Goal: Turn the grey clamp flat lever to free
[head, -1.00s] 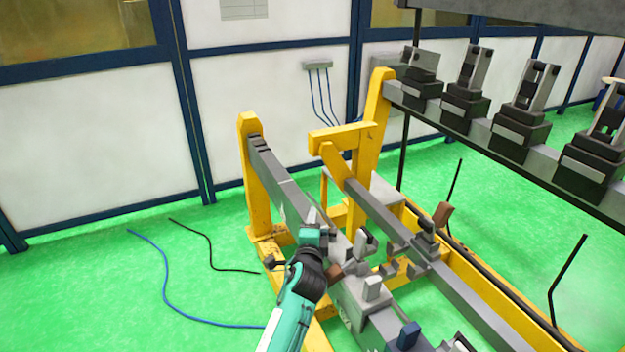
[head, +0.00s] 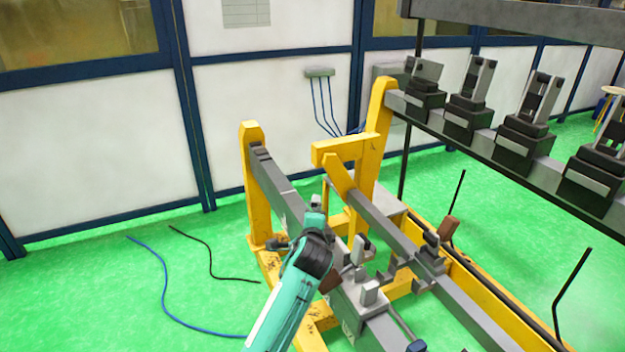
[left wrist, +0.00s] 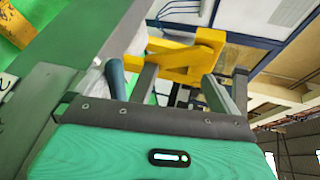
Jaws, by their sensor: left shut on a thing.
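The grey clamp shows only as a small light-grey piece (head: 316,201) at the tip of my left gripper (head: 315,212), above the long grey beam in the head view. My left gripper is shut on the clamp's flat lever, as far as I can tell; the hand and arm hide most of the clamp. In the left wrist view the gripper (left wrist: 165,85) shows its fingers pointing away from the teal palm, and the contact with the lever is not clear. My right gripper is not in view.
The grey beam (head: 285,188) lies on a yellow frame (head: 253,180). A second grey beam (head: 378,218) runs alongside, with upright clamp pieces between. A rail with several black-and-grey fixtures (head: 468,110) stands at the right. Cables (head: 165,275) lie on the open green floor at left.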

